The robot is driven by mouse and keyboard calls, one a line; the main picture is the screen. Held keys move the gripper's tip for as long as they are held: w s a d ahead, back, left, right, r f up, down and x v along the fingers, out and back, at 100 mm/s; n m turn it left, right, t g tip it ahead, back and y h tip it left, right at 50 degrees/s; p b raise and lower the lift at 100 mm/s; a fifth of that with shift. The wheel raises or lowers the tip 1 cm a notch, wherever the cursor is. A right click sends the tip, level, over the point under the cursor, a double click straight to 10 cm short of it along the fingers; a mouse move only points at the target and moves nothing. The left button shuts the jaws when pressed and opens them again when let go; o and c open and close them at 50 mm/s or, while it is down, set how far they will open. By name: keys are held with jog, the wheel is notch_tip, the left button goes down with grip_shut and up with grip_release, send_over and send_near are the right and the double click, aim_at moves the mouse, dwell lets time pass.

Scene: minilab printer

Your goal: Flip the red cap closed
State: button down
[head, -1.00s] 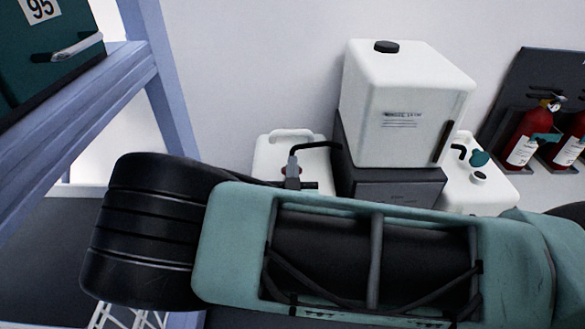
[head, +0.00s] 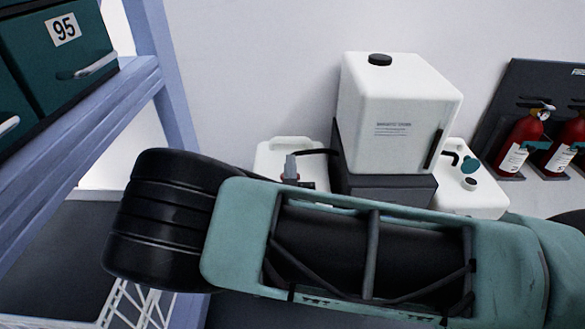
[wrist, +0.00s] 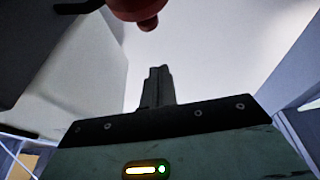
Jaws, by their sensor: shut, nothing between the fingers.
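The red cap (wrist: 140,9) shows at the top edge of the wrist view, only partly in frame. My gripper (wrist: 157,75) has its grey fingers together and empty, pointing up toward the cap. The cap appears just beyond the fingertips; I cannot tell if they touch. In the head view a white jug (head: 271,158) with a black spout stands behind my arm. A grey upright piece shows in front of this jug, with a little red near it. My arm hides the jug's lower part.
A large white container (head: 400,100) sits on a dark box (head: 385,188) right of the jug. Another white jug (head: 488,200) and red fire extinguishers (head: 520,140) are farther right. A blue shelf frame (head: 160,90) with a green drawer box (head: 65,65) stands at left.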

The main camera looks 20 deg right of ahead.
jog(key=r+p+v, duration=0.1)
jog(key=v, duration=0.7)
jog(key=shift+s+p, duration=0.35)
jog(key=shift+w+a+r, duration=0.1)
